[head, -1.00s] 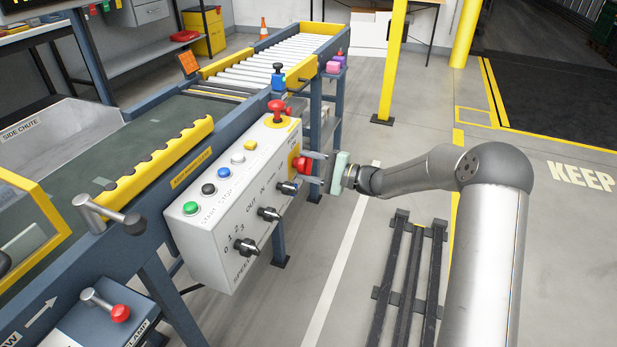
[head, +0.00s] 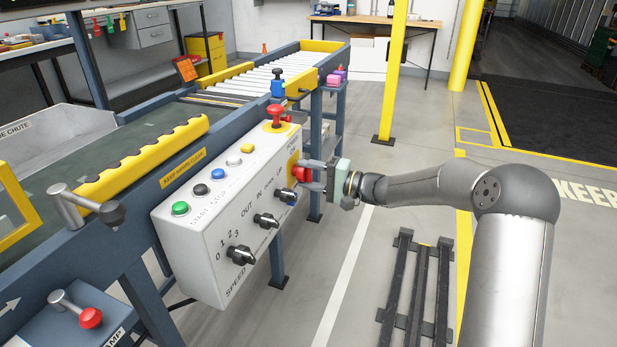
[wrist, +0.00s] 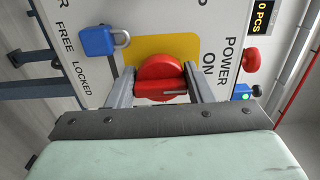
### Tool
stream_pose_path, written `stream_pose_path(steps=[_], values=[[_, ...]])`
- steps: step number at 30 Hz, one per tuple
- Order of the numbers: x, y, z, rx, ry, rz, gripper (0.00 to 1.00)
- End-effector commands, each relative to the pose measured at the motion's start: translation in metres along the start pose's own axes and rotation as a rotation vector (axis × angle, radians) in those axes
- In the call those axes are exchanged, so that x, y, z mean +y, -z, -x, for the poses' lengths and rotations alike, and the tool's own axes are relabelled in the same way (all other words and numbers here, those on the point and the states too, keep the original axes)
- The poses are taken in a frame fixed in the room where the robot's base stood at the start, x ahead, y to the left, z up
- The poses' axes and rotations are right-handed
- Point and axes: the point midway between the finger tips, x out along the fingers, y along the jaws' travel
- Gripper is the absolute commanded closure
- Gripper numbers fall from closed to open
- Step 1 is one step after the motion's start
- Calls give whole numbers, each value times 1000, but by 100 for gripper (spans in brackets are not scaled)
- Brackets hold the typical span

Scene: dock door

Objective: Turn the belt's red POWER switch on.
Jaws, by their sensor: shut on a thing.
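The red POWER switch (head: 301,172) sits on a yellow plate at the right end of the white control box (head: 215,240). My gripper (head: 310,176) is shut on its red knob. In the wrist view the knob (wrist: 160,80) has its raised grip bar lying across between my two fingers (wrist: 160,90), with one finger at each end. A pale line on the bar points right, towards the ON label (wrist: 209,64) beside POWER. The fingers hide part of the switch in the head view.
A red mushroom button (head: 276,115) stands on the box top near the switch. Black knobs (head: 266,220) are on the same front face. A blue padlock (wrist: 97,41) hangs beside the switch. A counter (wrist: 263,17) reads 0 PCS.

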Motion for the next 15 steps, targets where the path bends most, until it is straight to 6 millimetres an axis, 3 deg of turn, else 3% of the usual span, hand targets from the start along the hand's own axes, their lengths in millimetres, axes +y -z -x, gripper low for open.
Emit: stream_pose_path(steps=[7,8,9,10,15], values=[[0,1,1,3,-2,3,76],[0,1,1,3,-2,3,47],[0,1,1,3,-2,3,36],[0,1,1,3,-1,3,31],[0,1,1,2,-1,2,31]])
